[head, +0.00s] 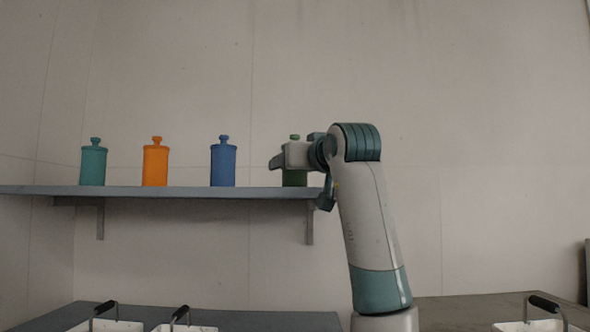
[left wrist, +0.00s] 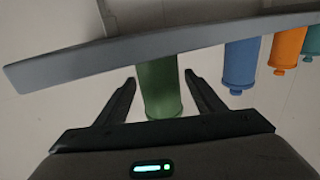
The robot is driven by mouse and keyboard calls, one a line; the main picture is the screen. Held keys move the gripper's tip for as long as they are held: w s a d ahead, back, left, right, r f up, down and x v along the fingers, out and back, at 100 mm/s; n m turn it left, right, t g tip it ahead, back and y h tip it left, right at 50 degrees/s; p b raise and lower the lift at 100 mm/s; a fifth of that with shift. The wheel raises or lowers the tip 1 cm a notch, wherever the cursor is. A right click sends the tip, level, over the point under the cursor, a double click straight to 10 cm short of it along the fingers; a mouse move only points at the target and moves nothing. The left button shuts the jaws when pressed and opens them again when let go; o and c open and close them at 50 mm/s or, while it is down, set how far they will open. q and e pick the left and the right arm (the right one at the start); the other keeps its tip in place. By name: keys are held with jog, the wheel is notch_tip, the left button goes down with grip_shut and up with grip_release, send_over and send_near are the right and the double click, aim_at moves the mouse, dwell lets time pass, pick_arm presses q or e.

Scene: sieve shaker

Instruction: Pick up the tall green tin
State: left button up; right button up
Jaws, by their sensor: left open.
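The tall green tin (head: 294,179) stands upright at the right end of the shelf. In the head view my left gripper (head: 278,160) is in front of it and hides its middle; the knob and lower body show. In the left wrist view, which is upside down, the green tin (left wrist: 160,88) is between the two dark fingers of my left gripper (left wrist: 159,79). The fingers are open, with a narrow gap on each side of the tin. My right gripper is in neither view.
The grey shelf (head: 190,192) also holds a blue tin (head: 223,165), an orange tin (head: 155,166) and a teal tin (head: 93,166) to the left, spaced apart. Below are counters with white trays with black handles, one at right (head: 520,327). The wall above is clear.

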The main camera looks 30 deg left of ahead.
aim_at(295, 135)
pick_arm(q)
jog(key=c, duration=1.1)
jog(key=shift+c, duration=0.2)
jog(key=shift+r, duration=0.2)
jog(key=shift+r+b, duration=0.3)
jog(key=shift+r, duration=0.3)
notch_tip(295, 135, up, 7)
jog(key=shift+f+b, duration=0.15)
jog(key=shift+b, duration=0.6)
jog(key=shift+r, duration=0.85)
